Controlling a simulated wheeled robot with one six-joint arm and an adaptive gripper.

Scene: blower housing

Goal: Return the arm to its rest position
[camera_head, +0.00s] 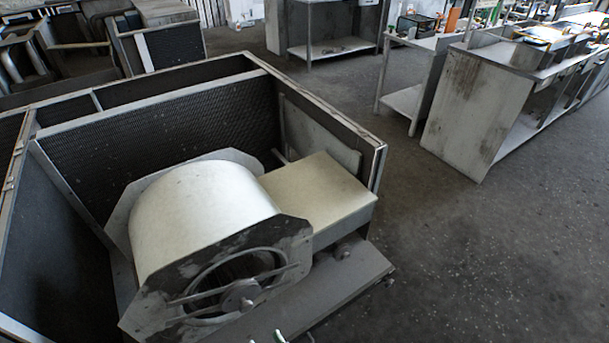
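The blower housing (205,215) is a pale, rounded metal drum between flat, scuffed end plates, with a round opening and a hub (240,296) on its near side. A pale box-shaped duct (318,200) joins its right side. It sits inside a large open-topped metal enclosure. My gripper cannot be made out in this view. Small pale and greenish bits show at the bottom edge, too little to tell what they are. No part of my arm can be clearly identified.
The enclosure's right wall (325,135) ends in an upright corner near the duct. A base plate (345,285) juts out in front. Metal workbenches (475,115) with clutter stand at the upper right. The dark floor (470,255) at the right is clear.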

